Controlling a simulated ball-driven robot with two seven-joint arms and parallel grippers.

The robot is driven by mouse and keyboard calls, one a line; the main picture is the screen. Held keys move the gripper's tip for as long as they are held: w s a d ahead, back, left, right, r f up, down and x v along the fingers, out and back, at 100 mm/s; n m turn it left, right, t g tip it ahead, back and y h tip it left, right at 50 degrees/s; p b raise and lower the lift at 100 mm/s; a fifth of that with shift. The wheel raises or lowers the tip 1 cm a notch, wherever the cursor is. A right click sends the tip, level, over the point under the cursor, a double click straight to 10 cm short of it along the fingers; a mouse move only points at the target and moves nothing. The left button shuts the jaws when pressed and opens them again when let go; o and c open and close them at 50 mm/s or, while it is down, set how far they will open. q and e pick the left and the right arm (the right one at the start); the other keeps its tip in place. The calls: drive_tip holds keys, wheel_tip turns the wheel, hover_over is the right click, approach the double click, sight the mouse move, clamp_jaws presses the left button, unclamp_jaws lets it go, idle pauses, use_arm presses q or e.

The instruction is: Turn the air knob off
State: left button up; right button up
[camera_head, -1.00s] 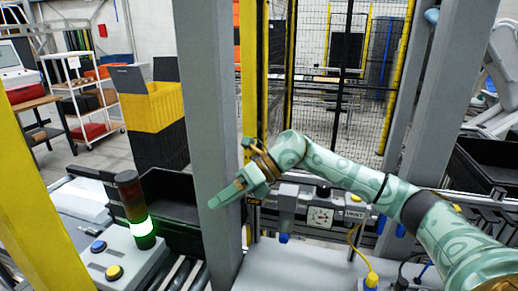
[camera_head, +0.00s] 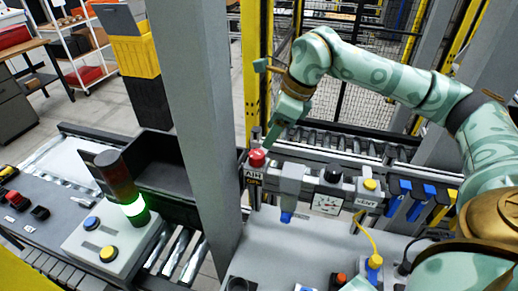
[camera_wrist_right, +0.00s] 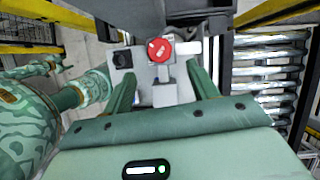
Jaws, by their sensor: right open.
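The red air knob (camera_head: 257,157) sits on top of the grey air unit (camera_head: 291,180), at its left end above a dark label that reads AIR. My right gripper (camera_head: 271,143) points down just above and to the right of the knob in the head view. In the right wrist view my right gripper (camera_wrist_right: 160,80) has its two green fingers spread apart with nothing between them. The red knob also shows there (camera_wrist_right: 159,50), ahead of the fingers and roughly centred. I cannot tell whether a finger touches it. My left gripper is not in view.
A grey post (camera_head: 195,110) stands left of the knob. A pressure gauge (camera_head: 327,203), a black knob (camera_head: 333,175) and a yellow button (camera_head: 370,184) are to its right. A roller conveyor (camera_head: 350,143) runs behind. A lit stack light (camera_head: 127,190) stands at left.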

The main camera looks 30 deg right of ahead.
sight(258, 154)
drive_tip(key=p+x, duration=0.1)
drive_tip(key=x, duration=0.7)
drive_tip(key=shift+w+f, duration=0.1)
drive_tip(key=shift+f, duration=0.1)
